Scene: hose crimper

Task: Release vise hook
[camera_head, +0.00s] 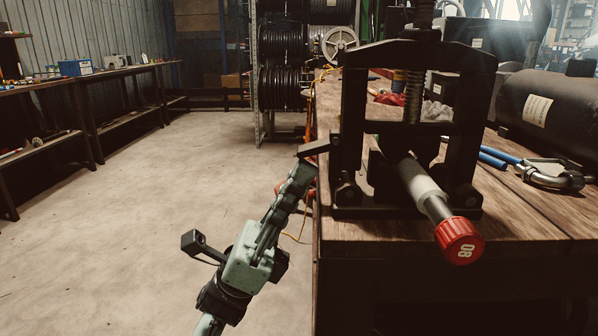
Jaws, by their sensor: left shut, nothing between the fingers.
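The vise (487,95) is a dark metal frame with a vertical threaded screw, standing on the near left corner of the wooden bench. A short dark lever (314,148), apparently the vise hook, sticks out from its left side. My left gripper (303,171) is shut and empty, pointing up from below left. Its fingertips are right under the lever; I cannot tell whether they touch it. A grey cylinder with a red cap (459,240) marked 80 lies through the lower vise, its capped end toward me. My right gripper is out of view.
The wooden bench (530,218) carries blue hoses with a metal fitting (548,175) and a large black cylinder (545,105) at right. A rack of black hose reels (283,85) stands behind. The floor (160,220) at left is clear.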

